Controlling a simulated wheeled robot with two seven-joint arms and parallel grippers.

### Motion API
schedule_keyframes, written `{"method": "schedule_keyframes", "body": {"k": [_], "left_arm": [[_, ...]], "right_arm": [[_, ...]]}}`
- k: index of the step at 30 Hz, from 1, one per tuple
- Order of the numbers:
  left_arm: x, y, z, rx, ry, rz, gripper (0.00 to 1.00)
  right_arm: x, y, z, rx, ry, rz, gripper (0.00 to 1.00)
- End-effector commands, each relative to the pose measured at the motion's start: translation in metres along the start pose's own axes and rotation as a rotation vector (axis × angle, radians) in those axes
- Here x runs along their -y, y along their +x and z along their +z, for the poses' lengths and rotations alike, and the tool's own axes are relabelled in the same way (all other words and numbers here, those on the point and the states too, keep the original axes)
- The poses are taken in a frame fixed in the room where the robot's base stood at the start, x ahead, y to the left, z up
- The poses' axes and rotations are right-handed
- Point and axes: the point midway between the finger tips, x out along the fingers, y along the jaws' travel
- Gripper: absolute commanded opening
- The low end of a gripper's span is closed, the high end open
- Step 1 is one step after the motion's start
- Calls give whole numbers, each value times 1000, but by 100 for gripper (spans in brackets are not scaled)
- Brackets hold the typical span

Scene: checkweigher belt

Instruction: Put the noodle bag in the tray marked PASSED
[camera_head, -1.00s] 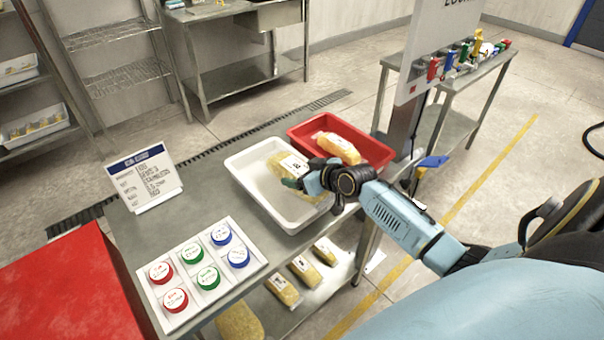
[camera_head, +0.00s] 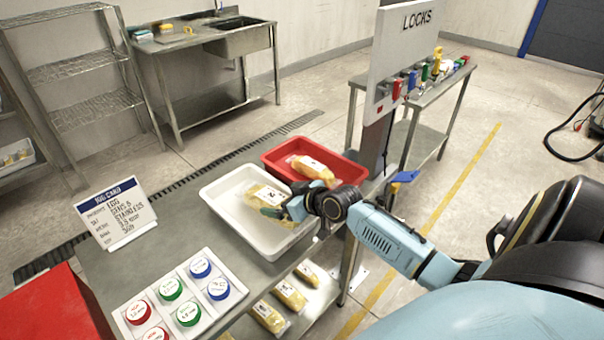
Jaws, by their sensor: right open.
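A noodle bag (camera_head: 263,195), yellow with a white label, lies in the white tray (camera_head: 219,197) on the steel table. No PASSED marking is readable on this tray from here. My right gripper (camera_head: 277,212) is over the right part of the white tray at the bag's near side, and its jaws are open. The fingers are partly hidden against the bag, so I cannot tell whether they touch it. Another yellow bag (camera_head: 311,168) lies in the red tray (camera_head: 345,164) just behind. My left gripper is not in view.
A card stand (camera_head: 117,212) and a white holder with red, green and blue round pieces (camera_head: 181,297) stand on the table. Several yellow bags (camera_head: 290,297) lie on the shelf below. A LOCKS board (camera_head: 404,50) rises behind the red tray.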

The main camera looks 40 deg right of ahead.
Motion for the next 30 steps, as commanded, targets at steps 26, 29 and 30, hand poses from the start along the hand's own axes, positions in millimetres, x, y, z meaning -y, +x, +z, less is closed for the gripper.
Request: {"method": "schedule_keyframes", "body": {"k": [26, 29, 30], "left_arm": [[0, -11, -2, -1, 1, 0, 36], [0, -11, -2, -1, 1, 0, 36], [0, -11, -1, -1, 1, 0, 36]], "right_arm": [[0, -91, -1, 0, -1, -1, 100], [1, -91, 0, 3, -1, -2, 100], [4, -91, 3, 11, -2, -5, 100]]}}
